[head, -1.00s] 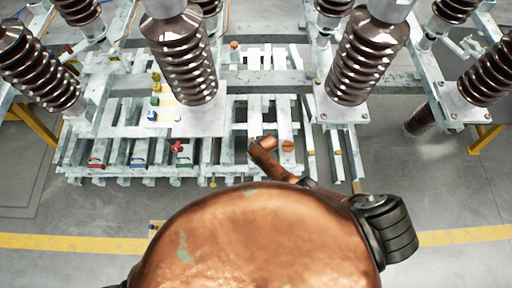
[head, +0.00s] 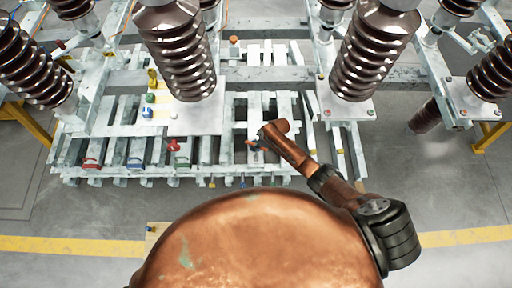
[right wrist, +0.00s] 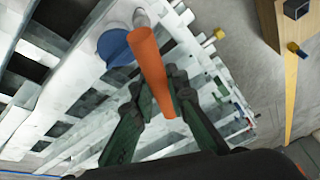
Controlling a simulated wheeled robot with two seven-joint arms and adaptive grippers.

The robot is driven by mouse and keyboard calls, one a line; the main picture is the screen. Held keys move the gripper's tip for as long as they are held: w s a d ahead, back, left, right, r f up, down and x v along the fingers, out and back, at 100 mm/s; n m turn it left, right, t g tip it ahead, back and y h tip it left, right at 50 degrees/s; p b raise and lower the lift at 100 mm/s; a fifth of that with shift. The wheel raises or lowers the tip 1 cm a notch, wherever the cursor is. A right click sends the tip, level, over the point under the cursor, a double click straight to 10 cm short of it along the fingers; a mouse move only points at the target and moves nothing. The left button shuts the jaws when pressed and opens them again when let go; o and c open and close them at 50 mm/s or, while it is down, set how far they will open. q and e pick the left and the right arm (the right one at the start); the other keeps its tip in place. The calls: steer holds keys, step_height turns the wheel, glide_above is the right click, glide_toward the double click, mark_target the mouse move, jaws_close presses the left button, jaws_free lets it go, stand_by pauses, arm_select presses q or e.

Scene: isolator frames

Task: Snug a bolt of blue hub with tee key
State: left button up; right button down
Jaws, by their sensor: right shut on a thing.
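In the right wrist view an orange bar (right wrist: 152,72), which looks like the tee key's handle, lies between the green fingers of my right gripper (right wrist: 157,88). The gripper is shut on it. A pale grey end (right wrist: 140,18) shows at the bar's far tip. The blue hub (right wrist: 115,47) is just beside and behind the bar; I cannot tell whether they touch. No bolt can be made out on it. In the head view my right gripper (head: 259,140) is over the right part of the slatted frame, small and partly hidden by my arm. My left gripper does not show.
Tall brown ribbed insulators (head: 178,55) stand on the pale steel frame (head: 105,130). A red valve-like part (head: 174,146) and several coloured handles line its front. A wooden box (right wrist: 268,20) is at the right wrist view's upper right. Grey floor (head: 420,200) is open at right.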

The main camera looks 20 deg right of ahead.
steer(key=shift+a+r+n+g+b, duration=0.1)
steer(key=shift+r+n+g+b, duration=0.3)
steer(key=shift+n+b, duration=0.4)
steer(key=shift+a+r+n, duration=0.2)
steer(key=shift+r+n, duration=0.1)
steer(key=shift+w+r+n+b, duration=0.1)
steer(key=shift+n+b, duration=0.2)
steer(key=shift+b, duration=0.15)
steer(key=shift+d+r, duration=0.1)
steer(key=shift+d, duration=0.05)
steer(key=shift+s+r+n+g+b, duration=0.2)
steer(key=shift+r+n+g+b, duration=0.35)
steer(key=shift+n+b, duration=0.4)
steer(key=shift+f, duration=0.25)
steer(key=shift+s+f+b, duration=0.1)
steer(key=shift+f+b, duration=0.2)
steer(key=shift+b, duration=0.15)
step_height(320, 180, down, 3)
steer(key=shift+r+b, duration=0.2)
steer(key=shift+b, duration=0.75)
steer(key=shift+f, duration=0.3)
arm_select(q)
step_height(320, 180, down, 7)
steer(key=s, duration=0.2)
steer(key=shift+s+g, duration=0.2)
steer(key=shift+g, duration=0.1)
arm_select(e)
steer(key=shift+r, duration=0.4)
